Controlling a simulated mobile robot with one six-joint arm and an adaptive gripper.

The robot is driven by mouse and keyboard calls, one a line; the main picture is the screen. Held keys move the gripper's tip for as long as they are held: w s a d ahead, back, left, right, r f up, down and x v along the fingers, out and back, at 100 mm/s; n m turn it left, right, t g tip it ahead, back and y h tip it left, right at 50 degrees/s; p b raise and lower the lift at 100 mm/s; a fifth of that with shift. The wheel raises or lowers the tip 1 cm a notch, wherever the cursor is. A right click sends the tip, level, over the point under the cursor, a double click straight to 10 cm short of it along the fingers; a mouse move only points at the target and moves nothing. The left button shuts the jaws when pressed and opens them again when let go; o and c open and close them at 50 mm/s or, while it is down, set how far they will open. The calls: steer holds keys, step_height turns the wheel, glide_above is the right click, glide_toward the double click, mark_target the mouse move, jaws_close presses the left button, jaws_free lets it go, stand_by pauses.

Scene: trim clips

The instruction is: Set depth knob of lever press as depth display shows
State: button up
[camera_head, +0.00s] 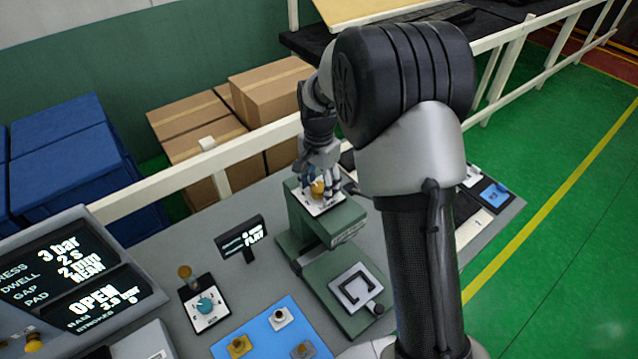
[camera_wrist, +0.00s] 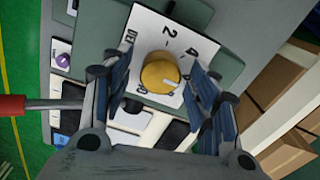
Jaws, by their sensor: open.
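The green lever press (camera_head: 328,272) stands on the grey bench. Its yellow depth knob (camera_wrist: 161,73) sits on a white dial plate (camera_wrist: 150,30) on top; the knob also shows in the head view (camera_head: 318,188). The knob's pale pointer mark faces lower right in the wrist view. A 2 and a 4 are readable on the dial; other marks are partly hidden. My gripper (camera_wrist: 163,71) is open, its fingers on either side of the knob; contact is unclear.
A red-ended lever (camera_wrist: 12,105) juts out at left in the wrist view. A white rail (camera_head: 250,145) and cardboard boxes are behind.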

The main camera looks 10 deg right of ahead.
mark_target(319, 186)
step_height(319, 186, up, 12)
stand_by(0.6)
